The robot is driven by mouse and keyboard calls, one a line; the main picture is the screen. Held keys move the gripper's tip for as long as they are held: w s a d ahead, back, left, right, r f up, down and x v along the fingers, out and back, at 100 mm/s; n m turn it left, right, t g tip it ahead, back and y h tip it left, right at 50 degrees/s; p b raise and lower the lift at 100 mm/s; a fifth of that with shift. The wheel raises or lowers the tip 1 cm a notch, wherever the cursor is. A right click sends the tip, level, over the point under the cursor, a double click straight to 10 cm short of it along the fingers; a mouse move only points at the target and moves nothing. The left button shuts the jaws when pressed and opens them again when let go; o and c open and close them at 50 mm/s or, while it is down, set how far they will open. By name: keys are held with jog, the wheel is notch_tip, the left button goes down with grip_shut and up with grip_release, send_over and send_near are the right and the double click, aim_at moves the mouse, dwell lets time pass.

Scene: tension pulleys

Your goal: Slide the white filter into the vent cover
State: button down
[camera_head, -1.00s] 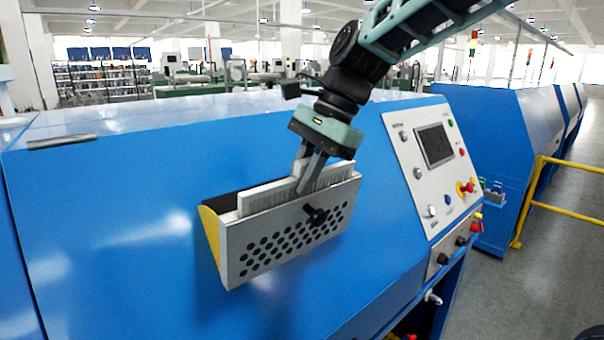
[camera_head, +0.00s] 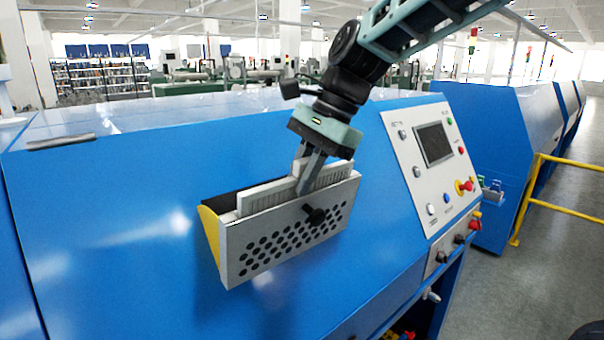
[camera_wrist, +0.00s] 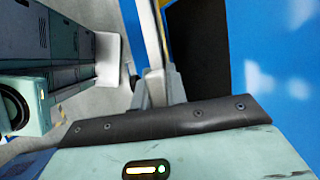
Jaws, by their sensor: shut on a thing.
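The vent cover (camera_head: 284,243) is a grey box with a perforated front, a black knob and yellow inner side, tilted open on the blue machine. The white filter (camera_head: 262,199) sits in its open top, mostly inside, with its upper edge standing above the rim. My gripper (camera_head: 305,188) is over the filter's middle, pointing down, its fingers shut on the filter's upper part. In the wrist view, the filter's pale edge (camera_wrist: 150,35) runs up from between the fingers; the fingertips are largely hidden.
The blue machine body (camera_head: 120,230) surrounds the cover. A control panel (camera_head: 432,160) with a screen and buttons is to the right of the cover. A yellow rail (camera_head: 560,207) stands farther right. The air above the cover is free except for my arm.

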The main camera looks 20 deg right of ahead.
jog(key=shift+f, duration=0.2)
jog(key=shift+w+f, duration=0.1)
jog(key=shift+f, duration=0.05)
jog(key=shift+r+p, duration=0.4)
jog(key=shift+p, duration=0.1)
dwell(0.7)
dwell(0.3)
jog(key=c, duration=1.3)
grip_release()
jog(key=b+v, duration=0.3)
jog(key=v, duration=1.4)
jog(key=shift+d+r, duration=0.1)
